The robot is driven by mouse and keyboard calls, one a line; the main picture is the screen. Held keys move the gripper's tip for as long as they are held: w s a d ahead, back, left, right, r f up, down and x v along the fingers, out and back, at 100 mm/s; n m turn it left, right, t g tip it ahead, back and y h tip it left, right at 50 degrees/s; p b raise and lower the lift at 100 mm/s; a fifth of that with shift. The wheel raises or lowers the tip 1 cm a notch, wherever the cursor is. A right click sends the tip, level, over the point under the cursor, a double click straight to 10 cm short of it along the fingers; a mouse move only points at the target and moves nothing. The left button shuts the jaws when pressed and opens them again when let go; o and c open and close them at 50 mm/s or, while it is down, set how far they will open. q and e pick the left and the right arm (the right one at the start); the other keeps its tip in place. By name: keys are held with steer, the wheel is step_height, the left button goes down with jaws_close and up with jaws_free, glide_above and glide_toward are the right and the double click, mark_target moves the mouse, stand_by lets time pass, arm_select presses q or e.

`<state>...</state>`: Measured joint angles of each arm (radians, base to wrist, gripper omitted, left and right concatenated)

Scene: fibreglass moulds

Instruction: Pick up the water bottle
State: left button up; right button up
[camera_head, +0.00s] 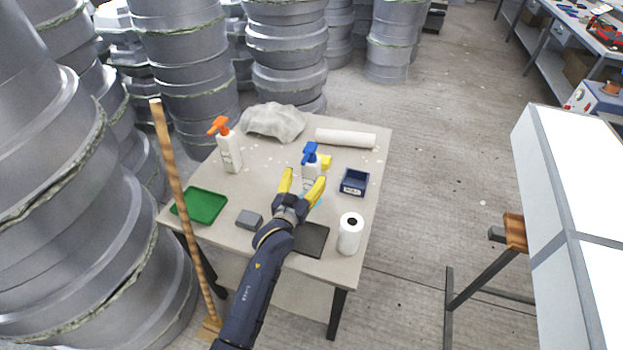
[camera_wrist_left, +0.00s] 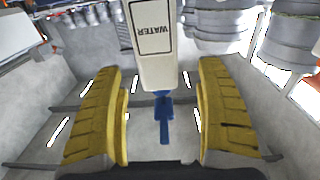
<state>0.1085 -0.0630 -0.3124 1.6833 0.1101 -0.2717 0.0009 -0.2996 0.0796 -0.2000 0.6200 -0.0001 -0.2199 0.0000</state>
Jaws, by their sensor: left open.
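The water bottle (camera_head: 311,172) is white with a blue trigger spray head and stands upright on the table. In the left wrist view the bottle (camera_wrist_left: 155,65) appears inverted, with the label WATER and the blue head below it. My left gripper (camera_head: 302,184) has yellow fingers. It is open, at the near side of the bottle, with the fingers spread to either side of it. In the wrist view both fingers (camera_wrist_left: 160,90) flank the bottle with visible gaps. The fingers hide part of the lower bottle in the head view. My right gripper is not in view.
The table (camera_head: 270,172) also holds an orange-topped spray bottle (camera_head: 229,147), a blue bin (camera_head: 354,182), a white roll (camera_head: 350,234), a green tray (camera_head: 203,206), a grey block (camera_head: 249,219), a dark flat pad (camera_head: 313,240) and crumpled cloth (camera_head: 274,121). A wooden pole (camera_head: 176,190) stands at left.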

arm_select(q)
steer(key=shift+x, duration=2.65)
steer(key=shift+d+r, duration=0.1)
steer(key=shift+d, duration=0.05)
steer(key=c, duration=1.4)
